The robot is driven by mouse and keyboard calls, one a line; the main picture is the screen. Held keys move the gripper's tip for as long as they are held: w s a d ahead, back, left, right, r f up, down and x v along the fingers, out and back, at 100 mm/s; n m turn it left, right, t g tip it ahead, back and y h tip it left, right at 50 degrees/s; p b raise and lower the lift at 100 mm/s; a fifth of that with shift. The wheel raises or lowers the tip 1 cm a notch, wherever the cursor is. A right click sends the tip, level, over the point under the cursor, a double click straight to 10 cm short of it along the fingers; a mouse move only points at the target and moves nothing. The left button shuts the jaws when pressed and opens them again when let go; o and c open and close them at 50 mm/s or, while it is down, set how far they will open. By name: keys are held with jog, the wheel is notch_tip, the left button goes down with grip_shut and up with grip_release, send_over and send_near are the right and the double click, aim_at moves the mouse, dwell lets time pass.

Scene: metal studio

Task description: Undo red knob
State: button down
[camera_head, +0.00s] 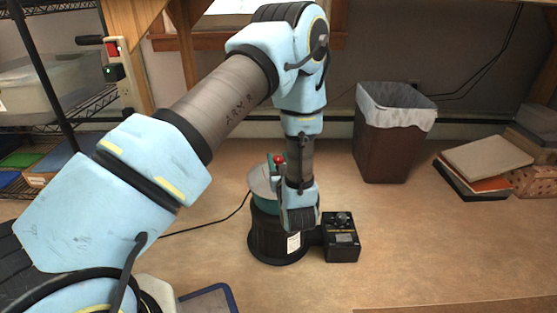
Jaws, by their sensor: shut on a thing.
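The red knob (279,159) is a small red ball at the top of a round machine with a black base (272,238), a green band and a silvery top (261,180). The machine stands upright on the brown worktop. My gripper (299,214) is at the end of my arm, close in front of the machine's right side and right beside the knob. My wrist covers the right part of the machine. The fingertips are mostly hidden, so their exact contact with the knob does not show clearly.
A black control box (341,240) with a dial adjoins the machine's right side. A black cord (205,224) runs left. A brown bin (388,150) with a white liner stands behind right. Boxes and books (487,163) lie far right. A wire shelf (45,100) stands left. The worktop's front right is clear.

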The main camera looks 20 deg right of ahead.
jog(key=shift+r+n+y+p, duration=0.1)
jog(key=shift+n+y+p, duration=0.35)
jog(key=shift+y, duration=0.15)
jog(key=shift+n+y, duration=0.45)
jog(key=shift+y, duration=0.35)
jog(key=shift+c, duration=2.1)
grip_release()
jog(key=s+p, duration=0.3)
jog(key=s, duration=0.8)
jog(key=shift+a, duration=0.4)
